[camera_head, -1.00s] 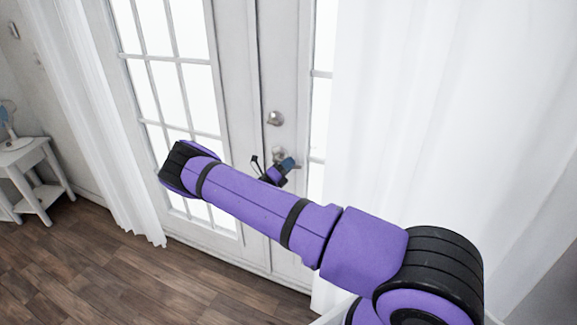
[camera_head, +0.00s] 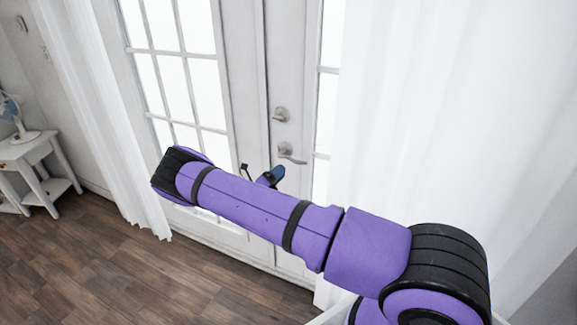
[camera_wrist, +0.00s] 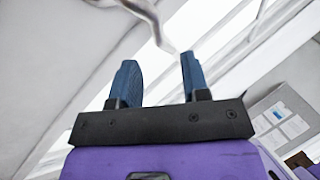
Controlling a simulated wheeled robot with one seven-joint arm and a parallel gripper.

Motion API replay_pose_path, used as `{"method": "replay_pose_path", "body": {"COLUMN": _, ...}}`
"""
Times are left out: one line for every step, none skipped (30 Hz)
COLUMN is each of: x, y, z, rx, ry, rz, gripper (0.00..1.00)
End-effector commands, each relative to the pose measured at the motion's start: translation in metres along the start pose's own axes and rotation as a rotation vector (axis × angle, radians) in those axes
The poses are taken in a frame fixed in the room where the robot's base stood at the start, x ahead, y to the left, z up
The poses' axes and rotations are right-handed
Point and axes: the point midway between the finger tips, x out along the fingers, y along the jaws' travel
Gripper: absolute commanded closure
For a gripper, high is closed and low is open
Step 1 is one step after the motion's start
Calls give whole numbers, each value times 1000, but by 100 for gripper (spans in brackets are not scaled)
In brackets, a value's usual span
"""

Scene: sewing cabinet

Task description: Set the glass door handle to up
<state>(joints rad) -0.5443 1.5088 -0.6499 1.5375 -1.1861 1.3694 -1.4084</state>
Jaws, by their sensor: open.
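The glass door handle (camera_head: 291,154) is a silver lever on the right-hand door, below a round silver lock (camera_head: 281,114). In the head view the lever runs from its round base to the right and slightly down. My gripper (camera_head: 260,174) is below and left of the lever, apart from it, and partly hidden behind my purple arm. In the wrist view my gripper (camera_wrist: 158,80) is open with two blue fingers and nothing between them. A blurred silver bar, seemingly the lever (camera_wrist: 150,18), shows beyond the fingertips at the top.
White curtains hang at the right (camera_head: 430,120) and left (camera_head: 95,110) of the glass doors (camera_head: 185,75). A white side table (camera_head: 35,160) with a fan (camera_head: 15,118) stands at the far left. The wooden floor (camera_head: 130,275) is clear.

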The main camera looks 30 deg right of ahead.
Motion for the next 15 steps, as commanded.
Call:
{"method": "replay_pose_path", "body": {"x": -9, "y": 0, "z": 0, "rx": 0, "ry": -1, "rz": 2, "gripper": 58}}
{"method": "replay_pose_path", "body": {"x": -13, "y": 0, "z": 0, "rx": 0, "ry": 0, "rz": 2, "gripper": 58}}
{"method": "replay_pose_path", "body": {"x": -18, "y": 0, "z": 0, "rx": -1, "ry": 0, "rz": 1, "gripper": 58}}
{"method": "replay_pose_path", "body": {"x": -21, "y": 0, "z": 0, "rx": -1, "ry": 0, "rz": 1, "gripper": 58}}
{"method": "replay_pose_path", "body": {"x": -24, "y": 0, "z": 0, "rx": -1, "ry": 0, "rz": 1, "gripper": 58}}
{"method": "replay_pose_path", "body": {"x": -27, "y": 0, "z": 0, "rx": -1, "ry": 0, "rz": 1, "gripper": 58}}
{"method": "replay_pose_path", "body": {"x": -29, "y": 0, "z": 0, "rx": -1, "ry": 0, "rz": 1, "gripper": 58}}
{"method": "replay_pose_path", "body": {"x": -30, "y": 0, "z": 0, "rx": -1, "ry": 0, "rz": 1, "gripper": 58}}
{"method": "replay_pose_path", "body": {"x": -32, "y": 0, "z": 0, "rx": -1, "ry": 0, "rz": 1, "gripper": 58}}
{"method": "replay_pose_path", "body": {"x": -33, "y": 0, "z": 0, "rx": -1, "ry": 0, "rz": 1, "gripper": 58}}
{"method": "replay_pose_path", "body": {"x": -33, "y": 0, "z": 0, "rx": 0, "ry": 0, "rz": 0, "gripper": 58}}
{"method": "replay_pose_path", "body": {"x": -34, "y": 0, "z": 0, "rx": -1, "ry": 1, "rz": 0, "gripper": 58}}
{"method": "replay_pose_path", "body": {"x": -34, "y": 0, "z": 0, "rx": -1, "ry": 1, "rz": 0, "gripper": 58}}
{"method": "replay_pose_path", "body": {"x": -34, "y": 0, "z": 0, "rx": -1, "ry": 1, "rz": 0, "gripper": 58}}
{"method": "replay_pose_path", "body": {"x": -34, "y": 0, "z": 0, "rx": -1, "ry": 1, "rz": 0, "gripper": 58}}
